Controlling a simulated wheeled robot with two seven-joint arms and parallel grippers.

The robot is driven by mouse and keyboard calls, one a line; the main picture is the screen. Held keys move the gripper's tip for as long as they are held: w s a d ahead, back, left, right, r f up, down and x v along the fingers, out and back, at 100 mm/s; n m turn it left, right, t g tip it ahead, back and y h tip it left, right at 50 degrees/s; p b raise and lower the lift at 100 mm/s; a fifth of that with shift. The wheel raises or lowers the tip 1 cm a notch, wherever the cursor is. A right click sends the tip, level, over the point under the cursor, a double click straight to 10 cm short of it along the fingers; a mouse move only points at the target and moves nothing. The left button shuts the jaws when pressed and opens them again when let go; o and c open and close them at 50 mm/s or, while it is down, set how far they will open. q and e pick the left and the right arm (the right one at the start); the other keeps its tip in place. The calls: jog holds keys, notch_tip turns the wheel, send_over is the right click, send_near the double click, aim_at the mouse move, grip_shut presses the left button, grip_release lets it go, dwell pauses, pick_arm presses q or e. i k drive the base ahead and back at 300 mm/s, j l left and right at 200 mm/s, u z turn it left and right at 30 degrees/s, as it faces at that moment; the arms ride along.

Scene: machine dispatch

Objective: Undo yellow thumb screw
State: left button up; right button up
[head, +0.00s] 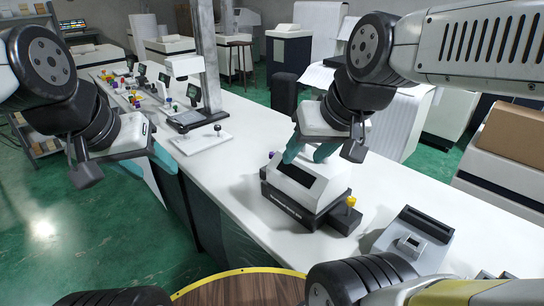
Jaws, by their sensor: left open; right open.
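The yellow thumb screw (351,201) sits on the right side of a black and white machine (305,187) on the white table. Its far parts are partly hidden by my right gripper. My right gripper (307,154), with teal fingers, is open above the back of the machine, up and to the left of the yellow screw. I cannot tell whether its fingers touch the machine. My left gripper (150,166) is open and empty, out over the floor beside the table's left edge.
The long white table (245,128) runs to the back left. A stand with a post (206,60) and several small coloured parts (130,95) stand farther along it. A grey device (413,236) sits to the right of the machine. A round wooden top (240,290) is at the front.

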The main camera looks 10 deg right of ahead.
aim_at(351, 201)
jog(key=z, duration=1.25)
